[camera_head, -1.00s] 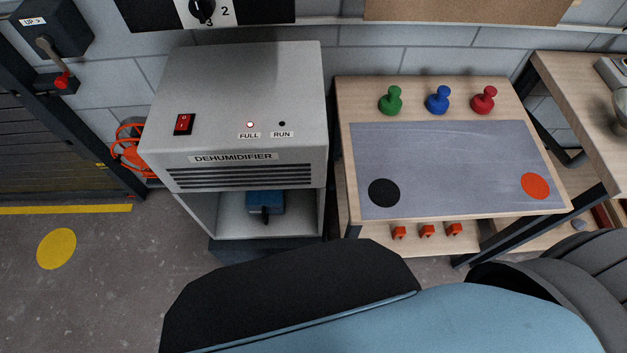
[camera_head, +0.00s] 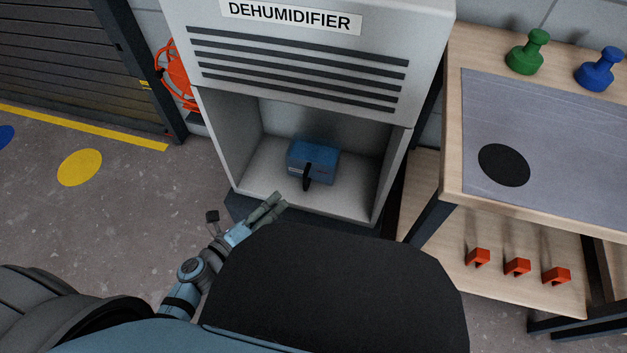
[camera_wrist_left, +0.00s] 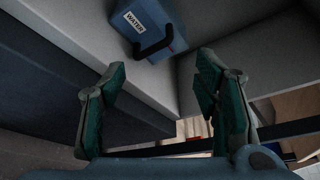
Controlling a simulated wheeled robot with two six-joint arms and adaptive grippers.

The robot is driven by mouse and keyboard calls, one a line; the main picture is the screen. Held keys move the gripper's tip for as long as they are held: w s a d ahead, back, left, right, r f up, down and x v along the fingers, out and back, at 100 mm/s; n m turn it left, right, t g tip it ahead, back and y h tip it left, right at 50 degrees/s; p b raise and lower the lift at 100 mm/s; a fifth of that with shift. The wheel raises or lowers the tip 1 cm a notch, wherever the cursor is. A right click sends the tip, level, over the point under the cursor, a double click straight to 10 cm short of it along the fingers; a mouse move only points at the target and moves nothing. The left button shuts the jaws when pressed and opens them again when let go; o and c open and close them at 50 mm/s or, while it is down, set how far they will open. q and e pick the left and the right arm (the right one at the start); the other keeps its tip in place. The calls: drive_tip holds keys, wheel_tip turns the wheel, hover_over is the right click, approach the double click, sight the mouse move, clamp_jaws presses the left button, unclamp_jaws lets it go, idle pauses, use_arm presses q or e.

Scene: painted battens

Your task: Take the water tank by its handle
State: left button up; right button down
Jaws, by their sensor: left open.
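The water tank (camera_head: 318,158) is a small blue box with a dark handle (camera_head: 307,178) on its front. It sits on the floor of the dehumidifier's open bay (camera_head: 265,175). My left gripper (camera_head: 277,204) is just outside the bay's front edge, left of the handle and apart from it. In the left wrist view the gripper (camera_wrist_left: 160,85) is open and empty. There the tank (camera_wrist_left: 148,20) with its "WATER" label and the black handle (camera_wrist_left: 155,47) lie beyond the fingertips. My right gripper is not in view.
The grey dehumidifier (camera_head: 300,60) encloses the bay with side walls and a top. A wooden table (camera_head: 455,150) with green (camera_head: 527,52) and blue (camera_head: 600,70) knobbed pieces stands on the right. Several orange blocks (camera_head: 517,267) lie on its lower shelf. The floor on the left is open.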

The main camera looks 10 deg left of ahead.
use_arm(q)
approach(311, 166)
drive_tip(key=w+f+b, duration=0.1)
drive_tip(key=w, duration=0.1)
drive_tip(key=w+d+f+b, duration=0.1)
drive_tip(key=w, duration=0.1)
drive_tip(key=w+f+b, duration=0.1)
drive_tip(key=w, duration=0.1)
drive_tip(key=shift+d, duration=0.3)
drive_tip(key=shift+w+d+f, duration=0.1)
drive_tip(key=shift+w, duration=0.15)
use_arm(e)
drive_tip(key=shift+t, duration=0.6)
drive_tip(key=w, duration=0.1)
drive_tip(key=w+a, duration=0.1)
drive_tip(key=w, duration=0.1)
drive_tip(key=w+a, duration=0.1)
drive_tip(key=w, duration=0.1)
